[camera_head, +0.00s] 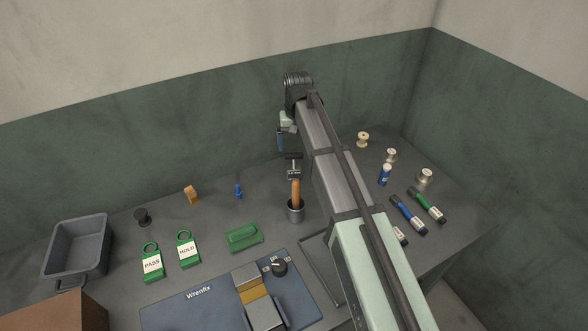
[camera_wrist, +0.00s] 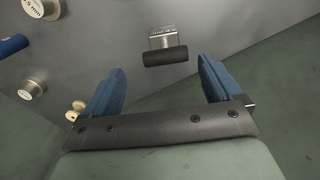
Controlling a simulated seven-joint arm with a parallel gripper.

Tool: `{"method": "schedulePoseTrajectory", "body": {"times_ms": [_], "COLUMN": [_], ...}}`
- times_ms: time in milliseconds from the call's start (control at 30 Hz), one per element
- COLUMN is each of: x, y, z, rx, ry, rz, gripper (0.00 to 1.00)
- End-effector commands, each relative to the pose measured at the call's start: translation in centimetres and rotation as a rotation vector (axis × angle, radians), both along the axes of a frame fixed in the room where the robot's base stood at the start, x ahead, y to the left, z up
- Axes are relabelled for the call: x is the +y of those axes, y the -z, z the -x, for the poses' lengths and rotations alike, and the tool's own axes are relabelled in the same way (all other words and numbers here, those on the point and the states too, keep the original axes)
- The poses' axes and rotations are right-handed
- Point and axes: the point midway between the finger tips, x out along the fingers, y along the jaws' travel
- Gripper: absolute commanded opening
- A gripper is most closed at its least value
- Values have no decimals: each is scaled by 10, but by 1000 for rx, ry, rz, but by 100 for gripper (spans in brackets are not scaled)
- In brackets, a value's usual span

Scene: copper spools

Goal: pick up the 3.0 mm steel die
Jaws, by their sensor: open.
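A small steel block (camera_wrist: 160,37) with a printed label and a black cylindrical bar (camera_wrist: 166,57) lies ahead of my open fingers in the wrist view. I take it to be the steel die, though its print is too small to read. In the head view the block (camera_head: 294,171) and black bar (camera_head: 293,156) show left of my arm, behind an orange handle. My gripper (camera_wrist: 160,82) is open and empty, with blue fingers apart. The bar lies in the gap's line, beyond the fingertips. In the head view, one blue finger (camera_head: 281,141) shows near the back wall.
The orange handle (camera_head: 296,190) stands in a grey cup (camera_head: 295,213) in front of the block. Spools (camera_head: 425,177), a blue can (camera_head: 384,175) and labelled tools lie right of my arm.

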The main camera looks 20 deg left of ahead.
Motion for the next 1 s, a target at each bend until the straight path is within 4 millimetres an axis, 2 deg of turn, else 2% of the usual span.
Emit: {"method": "schedulePoseTrajectory", "body": {"times_ms": [333, 700, 933, 1000], "x": [2, 7, 7, 7], "y": [16, 58, 59, 59], "z": [1, 4, 4, 4], "rx": [0, 1, 0, 0], "ry": [0, 1, 1, 1], "rz": [0, 0, 0, 0], "gripper": [92, 92, 92, 87]}}
